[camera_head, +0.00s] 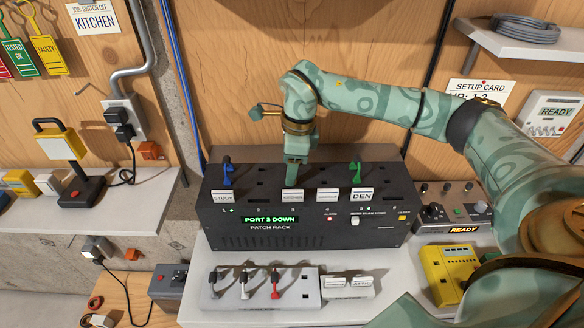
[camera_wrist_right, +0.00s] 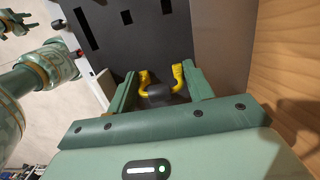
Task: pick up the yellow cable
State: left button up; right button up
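The yellow cable (camera_wrist_right: 178,78) shows in the right wrist view as a short yellow loop with a black middle part, at the dark face of the patch rack. My right gripper (camera_wrist_right: 160,86) is open, with one green finger on each side of the cable. I cannot tell whether either finger touches it.
A blue cable (camera_head: 227,172) and a green cable (camera_head: 355,172) stand in the rack on either side of my gripper. The rack display reads "PORT 3 DOWN". In front lies a grey strip (camera_head: 308,287) with several plugs. A yellow device (camera_head: 441,272) is at the right.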

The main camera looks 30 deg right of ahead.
jog(key=shift+c, duration=1.3)
